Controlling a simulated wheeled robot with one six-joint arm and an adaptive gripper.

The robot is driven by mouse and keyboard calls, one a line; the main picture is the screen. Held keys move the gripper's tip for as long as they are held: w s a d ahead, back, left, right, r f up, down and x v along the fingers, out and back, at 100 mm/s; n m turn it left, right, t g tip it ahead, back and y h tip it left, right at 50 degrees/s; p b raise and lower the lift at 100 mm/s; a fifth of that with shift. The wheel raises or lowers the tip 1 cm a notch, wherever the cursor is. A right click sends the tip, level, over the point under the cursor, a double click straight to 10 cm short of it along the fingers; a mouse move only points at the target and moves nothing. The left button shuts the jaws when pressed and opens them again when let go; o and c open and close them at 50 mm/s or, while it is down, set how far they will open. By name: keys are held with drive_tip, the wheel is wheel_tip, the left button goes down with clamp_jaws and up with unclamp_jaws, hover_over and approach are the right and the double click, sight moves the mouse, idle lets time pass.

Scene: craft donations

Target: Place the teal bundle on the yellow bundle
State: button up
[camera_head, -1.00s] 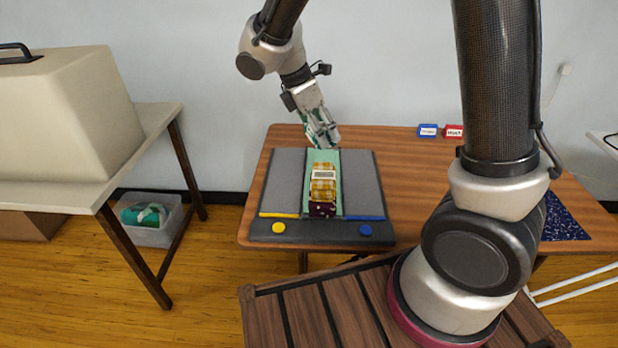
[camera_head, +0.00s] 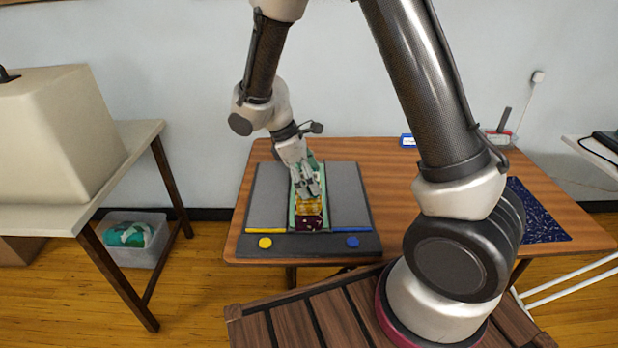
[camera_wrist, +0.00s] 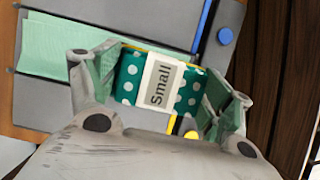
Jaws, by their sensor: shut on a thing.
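The teal bundle (camera_wrist: 130,75) has white dots and a white band reading "Small". My gripper (camera_wrist: 160,88) is shut on it, with one finger at each end, in the wrist view. In the head view my gripper (camera_head: 308,188) is over the stack on the green middle strip. The yellow bundle (camera_head: 309,210) is checked and lies just in front of and below the fingers, partly hidden by them. A thin yellow edge shows along the teal bundle in the wrist view. I cannot tell whether the two bundles touch.
A dark maroon bundle (camera_head: 311,223) lies under the yellow one. The grey board (camera_head: 268,197) has a yellow button (camera_head: 265,243) and a blue button (camera_head: 352,242). The wooden table (camera_head: 400,180) is clear between the board and the dark blue speckled mat (camera_head: 536,212).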

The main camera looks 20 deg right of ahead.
drive_tip(key=shift+f, duration=0.1)
drive_tip(key=o, duration=1)
drive_tip(key=v, duration=1.2)
drive_tip(key=shift+d+r, duration=0.1)
drive_tip(key=shift+r, duration=0.15)
wheel_tip(320, 180, up, 5)
drive_tip(key=m+y, duration=0.2)
drive_tip(key=m, duration=0.1)
hover_over(316, 178)
drive_tip(key=s+d+r+m+t+y, duration=0.1)
drive_tip(key=s+d+r+m+t, duration=0.1)
drive_tip(key=s+d+r+m, duration=0.4)
drive_tip(key=s+d+m+t, duration=0.1)
drive_tip(key=s+d, duration=0.1)
drive_tip(key=s, duration=0.2)
drive_tip(key=s+d+r+m+t+y, duration=0.1)
drive_tip(key=s+d+m, duration=0.1)
drive_tip(key=s+d, duration=0.1)
drive_tip(key=s+d+m+t, duration=0.1)
drive_tip(key=s+d+m, duration=0.1)
drive_tip(key=s, duration=0.3)
drive_tip(key=shift+d+r+t, duration=0.25)
drive_tip(key=shift+r+t, duration=0.1)
drive_tip(key=shift+t, duration=0.05)
